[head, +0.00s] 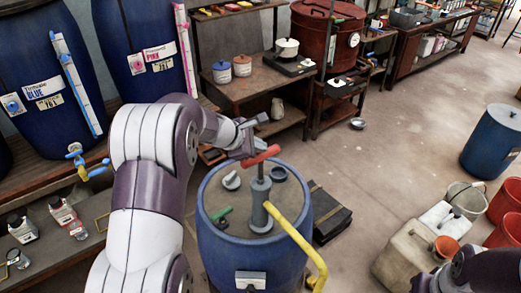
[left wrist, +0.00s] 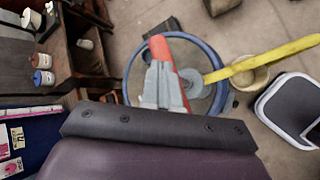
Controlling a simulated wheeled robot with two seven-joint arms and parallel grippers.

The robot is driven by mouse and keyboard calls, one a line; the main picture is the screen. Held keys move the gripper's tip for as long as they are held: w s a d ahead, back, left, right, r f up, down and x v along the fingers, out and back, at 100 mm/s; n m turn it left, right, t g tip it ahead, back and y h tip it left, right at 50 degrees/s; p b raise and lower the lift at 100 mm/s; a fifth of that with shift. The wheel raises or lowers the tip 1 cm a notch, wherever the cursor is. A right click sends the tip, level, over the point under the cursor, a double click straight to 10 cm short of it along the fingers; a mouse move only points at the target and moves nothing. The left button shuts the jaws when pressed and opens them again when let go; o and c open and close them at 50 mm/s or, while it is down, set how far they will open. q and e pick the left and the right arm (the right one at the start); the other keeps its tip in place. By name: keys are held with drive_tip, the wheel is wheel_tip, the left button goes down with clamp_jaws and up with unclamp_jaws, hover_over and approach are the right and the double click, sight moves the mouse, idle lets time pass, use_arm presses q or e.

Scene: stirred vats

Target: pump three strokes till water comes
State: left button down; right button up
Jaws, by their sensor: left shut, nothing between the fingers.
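The hand pump stands upright on the blue drum (head: 208,245). It has a grey body (head: 260,192), a red cross handle (head: 262,155) and a yellow spout (head: 296,240) that slopes down to the lower right. The spout's mouth is at the picture's bottom edge, and I see no water there. My left gripper (head: 248,135) is shut and empty, close by the red handle. In the left wrist view its fingers (left wrist: 164,85) lie in front of the red handle (left wrist: 170,48); whether they touch it I cannot tell. The yellow spout (left wrist: 270,60) also shows there. My right gripper's fingers are not visible.
A pale bucket (left wrist: 249,76) shows behind the spout in the left wrist view. A black case (head: 328,212) lies beside the drum. Jerrycans (head: 405,255) and red buckets (head: 503,203) stand at the right. Blue vats (head: 35,80) line the left. The floor at middle right is clear.

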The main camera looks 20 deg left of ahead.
sight(256, 163)
use_arm(q)
drive_tip(key=shift+s+f+b, duration=0.1)
drive_tip(key=shift+f+b, duration=3)
drive_tip(key=shift+f, duration=0.15)
idle(2.1)
drive_tip(key=shift+r+p, duration=2.9)
drive_tip(key=shift+r, duration=0.75)
wheel_tip(256, 163, up, 6)
drive_tip(key=p, duration=0.4)
drive_tip(key=shift+p, duration=0.4)
